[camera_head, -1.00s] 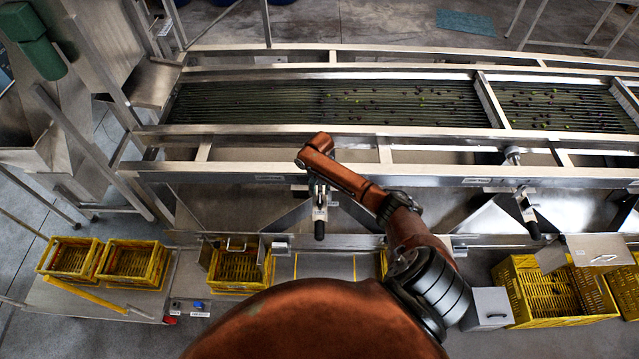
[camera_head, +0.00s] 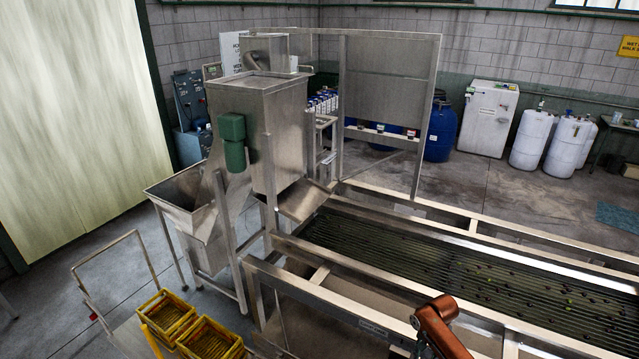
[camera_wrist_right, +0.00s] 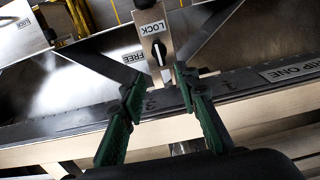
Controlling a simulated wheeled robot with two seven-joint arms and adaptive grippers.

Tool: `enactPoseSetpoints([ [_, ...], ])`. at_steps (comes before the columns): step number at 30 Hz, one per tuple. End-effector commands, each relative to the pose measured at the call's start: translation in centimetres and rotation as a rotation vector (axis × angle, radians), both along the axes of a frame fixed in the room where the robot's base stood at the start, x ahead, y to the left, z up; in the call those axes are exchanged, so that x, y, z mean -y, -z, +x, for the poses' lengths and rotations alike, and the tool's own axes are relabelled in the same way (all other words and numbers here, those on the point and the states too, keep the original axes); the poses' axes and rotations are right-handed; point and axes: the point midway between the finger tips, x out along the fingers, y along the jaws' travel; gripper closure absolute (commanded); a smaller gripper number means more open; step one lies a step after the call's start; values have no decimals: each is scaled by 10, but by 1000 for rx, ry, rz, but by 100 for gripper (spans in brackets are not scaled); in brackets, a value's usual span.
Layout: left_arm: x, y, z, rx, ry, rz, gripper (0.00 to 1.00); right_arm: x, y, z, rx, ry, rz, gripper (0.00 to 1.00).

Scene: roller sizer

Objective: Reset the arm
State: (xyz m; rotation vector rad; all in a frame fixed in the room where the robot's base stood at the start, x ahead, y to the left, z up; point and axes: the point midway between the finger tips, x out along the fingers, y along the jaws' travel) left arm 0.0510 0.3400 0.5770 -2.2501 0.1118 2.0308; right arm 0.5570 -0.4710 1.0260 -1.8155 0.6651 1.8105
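My right arm (camera_head: 440,325) shows as a copper-coloured link at the bottom of the head view, in front of the sizer's near rail. Its gripper is out of that view. In the right wrist view my right gripper (camera_wrist_right: 158,82) has two green fingers standing apart with nothing between their tips. Just beyond the tips is a black knob (camera_wrist_right: 158,52) on a metal plate marked LOCK and FREE. I cannot tell whether a finger touches the plate. My left gripper is in neither view.
The roller sizer bed (camera_head: 450,270) with small olives runs to the right. A steel hopper (camera_head: 260,135) stands at its left end. Yellow crates (camera_head: 208,340) sit at lower left. Blue drums (camera_head: 440,132) and white tanks (camera_head: 565,142) stand behind. Grey floor between is clear.

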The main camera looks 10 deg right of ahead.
Motion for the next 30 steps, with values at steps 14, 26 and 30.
enactPoseSetpoints([
  [14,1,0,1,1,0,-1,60,-131,60,-167,158,-557,13,71],
  [26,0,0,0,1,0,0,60,-133,9,-259,270,-690,-102,71],
  [30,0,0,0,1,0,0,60,-127,-7,-280,280,-702,-141,71],
])
